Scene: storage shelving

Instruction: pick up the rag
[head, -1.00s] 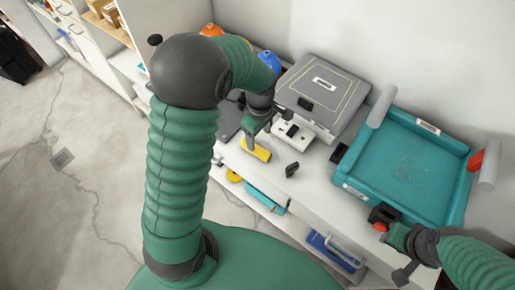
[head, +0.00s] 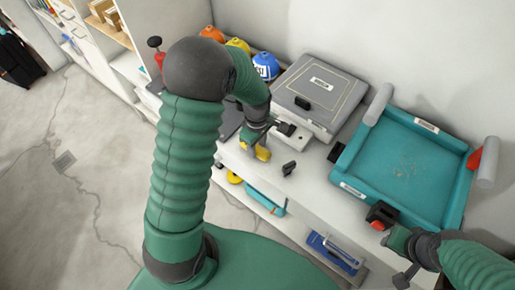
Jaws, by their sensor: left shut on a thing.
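The yellow rag (head: 263,154) lies at the front edge of the white shelf top, in front of the grey case. My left gripper (head: 254,143) reaches down over it from above and is shut on it. The fingers cover part of the rag, and yellow shows on both sides of them. The rag appears bunched and still at shelf height; I cannot tell whether it touches the surface. My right gripper (head: 400,255) is at the lower right, beside the teal tray, and the state of its fingers is unclear.
A grey case (head: 318,92) and a teal tray (head: 400,165) stand on the shelf top. A small black object (head: 289,168) lies right of the rag. A black and red item (head: 381,214) sits near my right gripper. Orange, yellow and blue helmets (head: 265,66) are behind.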

